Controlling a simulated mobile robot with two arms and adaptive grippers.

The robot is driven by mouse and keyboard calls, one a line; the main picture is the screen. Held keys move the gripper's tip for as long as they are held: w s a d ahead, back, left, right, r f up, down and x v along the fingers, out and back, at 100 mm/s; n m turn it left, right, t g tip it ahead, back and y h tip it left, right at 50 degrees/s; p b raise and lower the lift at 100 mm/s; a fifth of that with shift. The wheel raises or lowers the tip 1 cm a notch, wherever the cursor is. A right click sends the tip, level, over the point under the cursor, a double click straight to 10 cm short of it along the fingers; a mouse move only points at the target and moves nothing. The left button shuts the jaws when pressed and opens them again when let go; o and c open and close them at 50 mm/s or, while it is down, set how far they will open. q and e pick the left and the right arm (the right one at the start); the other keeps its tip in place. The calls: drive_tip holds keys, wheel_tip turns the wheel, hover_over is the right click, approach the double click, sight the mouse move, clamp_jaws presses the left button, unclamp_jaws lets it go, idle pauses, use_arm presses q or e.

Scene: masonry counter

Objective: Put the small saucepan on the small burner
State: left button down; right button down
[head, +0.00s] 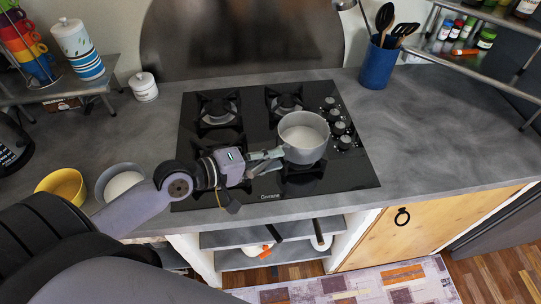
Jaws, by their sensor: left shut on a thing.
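The small saucepan (304,149) is light grey and round, with pale insides, and is roughly upright over the right part of the black cooktop (345,177). My left gripper (277,159) is shut on the saucepan at its left side, where its handle is mostly hidden by the fingers. The pan covers part of the front right burner (303,170); I cannot tell if it touches the grate. Back left (218,108) and back right (285,103) burners are bare. My gripper and arm partly hide the front left burner. Which burner is the small one is unclear. My right gripper is not in view.
Control knobs (339,127) line the cooktop's right side. A yellow bowl (62,186) and a grey bowl (121,182) stand at left. A blue utensil holder (377,66) stands behind right. The grey counter (430,130) at right is clear.

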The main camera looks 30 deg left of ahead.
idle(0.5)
use_arm(q)
drive_tip(key=c, duration=1.4)
unclamp_jaws()
drive_tip(key=shift+f, duration=0.15)
drive_tip(key=shift+c, duration=0.2)
drive_tip(key=shift+s+f, duration=0.1)
drive_tip(key=shift+f, duration=0.05)
drive_tip(key=v, duration=0.7)
drive_tip(key=shift+s+a+r, duration=0.1)
drive_tip(key=shift+a+r, duration=0.05)
drive_tip(key=shift+r, duration=0.1)
